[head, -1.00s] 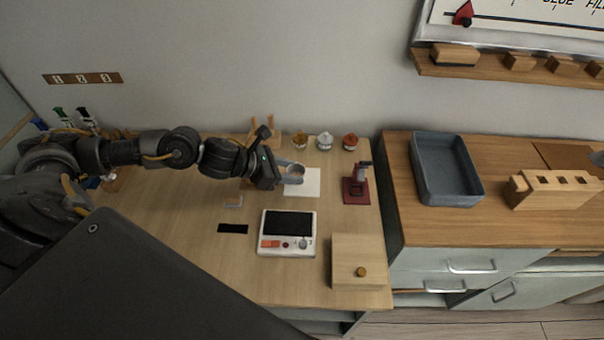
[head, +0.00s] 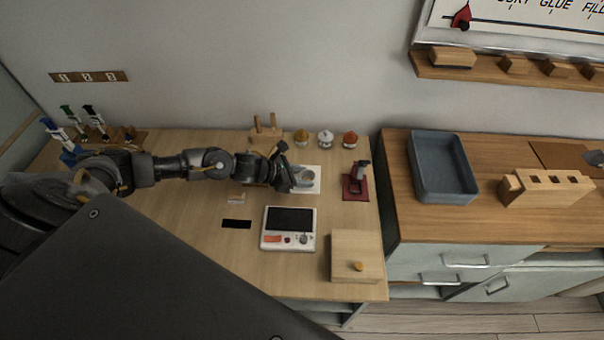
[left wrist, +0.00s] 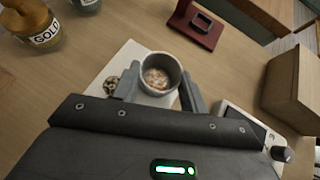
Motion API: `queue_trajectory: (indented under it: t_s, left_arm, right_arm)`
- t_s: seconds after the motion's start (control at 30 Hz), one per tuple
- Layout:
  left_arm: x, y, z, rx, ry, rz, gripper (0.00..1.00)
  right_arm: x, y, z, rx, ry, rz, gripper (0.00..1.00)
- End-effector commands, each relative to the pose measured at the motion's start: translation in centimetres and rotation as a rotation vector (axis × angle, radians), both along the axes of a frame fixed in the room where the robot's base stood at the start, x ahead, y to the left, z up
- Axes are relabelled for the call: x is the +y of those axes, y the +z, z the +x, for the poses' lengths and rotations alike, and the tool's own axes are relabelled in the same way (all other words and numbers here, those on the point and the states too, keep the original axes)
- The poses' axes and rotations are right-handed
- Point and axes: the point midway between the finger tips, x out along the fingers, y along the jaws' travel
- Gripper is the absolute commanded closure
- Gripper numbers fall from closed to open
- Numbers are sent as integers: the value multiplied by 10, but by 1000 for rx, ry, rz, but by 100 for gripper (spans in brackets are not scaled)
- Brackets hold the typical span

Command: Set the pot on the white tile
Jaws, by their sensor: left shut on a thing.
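The pot (left wrist: 158,75) is a small grey cup with brownish, flaky contents, seen from above in the left wrist view. My left gripper (left wrist: 160,95) has a finger on each side of it and is shut on it. In the head view the gripper (head: 296,180) and the pot (head: 304,178) are over the left part of the white tile (head: 313,173). The tile also shows beneath the pot in the left wrist view (left wrist: 124,59). I cannot tell whether the pot touches the tile. My right gripper is not in view.
A dark red stand (head: 355,186) is right of the tile, with a scale (head: 288,240) in front and a wooden box (head: 357,256) at front right. Small jars (head: 325,139) line the back. A blue-grey tray (head: 443,167) stands on the right-hand counter.

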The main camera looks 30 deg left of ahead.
Motion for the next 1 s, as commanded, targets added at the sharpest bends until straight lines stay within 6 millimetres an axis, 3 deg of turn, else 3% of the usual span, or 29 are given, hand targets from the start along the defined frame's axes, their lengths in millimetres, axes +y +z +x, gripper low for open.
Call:
queue_trajectory:
  t_s: [0.33,0.37,0.53,0.9,1.0]
  left_arm:
    - [0,-6,0,-1,-1,1,81]
    - [0,-6,0,-1,-1,1,56]
    - [0,-4,0,0,0,0,35]
    - [0,3,0,0,0,0,35]
    - [9,5,-9,-1,-1,4,35]
  right_arm:
    - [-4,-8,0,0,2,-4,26]
    - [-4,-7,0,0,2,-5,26]
    - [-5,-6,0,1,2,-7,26]
    - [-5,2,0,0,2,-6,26]
    - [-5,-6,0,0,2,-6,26]
